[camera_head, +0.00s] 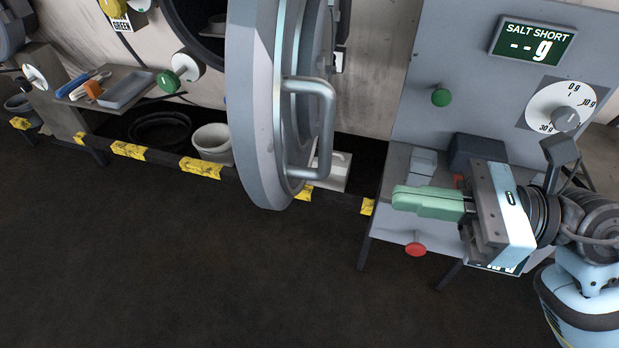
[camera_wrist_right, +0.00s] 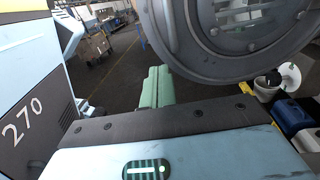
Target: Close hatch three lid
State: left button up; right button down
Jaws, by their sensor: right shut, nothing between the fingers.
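A large round grey hatch lid (camera_head: 255,110) stands swung open at the upper middle of the head view, seen nearly edge-on, with a metal bar handle (camera_head: 328,125) on its right face. The dark round hatch opening (camera_head: 195,18) shows to its left. I cannot read a hatch number. My right gripper (camera_head: 400,199) has green fingers pressed together, empty, to the right of and below the handle, apart from it. In the right wrist view the shut fingers (camera_wrist_right: 157,85) point toward the lid (camera_wrist_right: 225,45), which fills the upper right. My left gripper is out of view.
A grey salt panel (camera_head: 470,80) with a dial (camera_head: 562,106) and table stands at right, close to my right gripper. A shelf with tools and a tray (camera_head: 127,90) is at left. The front floor is clear.

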aim_at(282, 181)
jog(key=p+x, duration=0.2)
jog(key=x, duration=0.9)
jog(key=shift+a+r+p, duration=0.1)
jog(key=shift+r+p, duration=0.05)
jog(key=shift+p, duration=0.25)
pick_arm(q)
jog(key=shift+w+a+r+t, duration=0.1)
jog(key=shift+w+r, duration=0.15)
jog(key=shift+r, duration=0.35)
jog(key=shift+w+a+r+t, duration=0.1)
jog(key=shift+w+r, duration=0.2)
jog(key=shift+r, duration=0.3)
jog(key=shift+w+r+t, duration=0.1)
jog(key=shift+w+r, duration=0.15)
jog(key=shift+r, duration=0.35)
pick_arm(e)
jog(key=shift+w+a, duration=0.1)
jog(key=shift+a, duration=0.4)
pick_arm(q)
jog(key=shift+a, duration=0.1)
pick_arm(e)
jog(key=shift+w+a, duration=0.1)
